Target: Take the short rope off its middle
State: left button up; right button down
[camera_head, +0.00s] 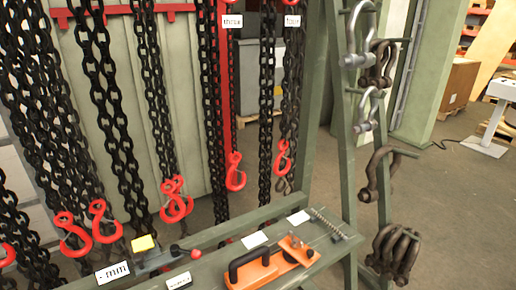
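I cannot make out a rope in the head view. Black chains (155,90) hang in several strands from a red rack (120,10), many ending in red hooks (235,172). Neither of my grippers shows in this view, so I cannot see where they are relative to anything.
A green bench (215,268) carries an orange tool with a black handle (268,266), a coiled spring (325,222) and small white labels (254,240). Metal shackles (400,252) hang on a green post (348,150) at the right. Open grey floor (455,205) lies beyond it.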

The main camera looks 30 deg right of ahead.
aim_at(312, 211)
jog(key=i+l+z, duration=0.2)
jog(key=l, duration=0.3)
jog(key=i+l+z, duration=0.2)
jog(key=l, duration=0.25)
jog(key=i+l+z, duration=0.2)
jog(key=l, duration=0.25)
jog(key=i+l+z, duration=0.25)
jog(key=k+l, duration=0.15)
jog(key=k+l+z, duration=0.1)
jog(key=l, duration=0.2)
jog(key=i, duration=0.45)
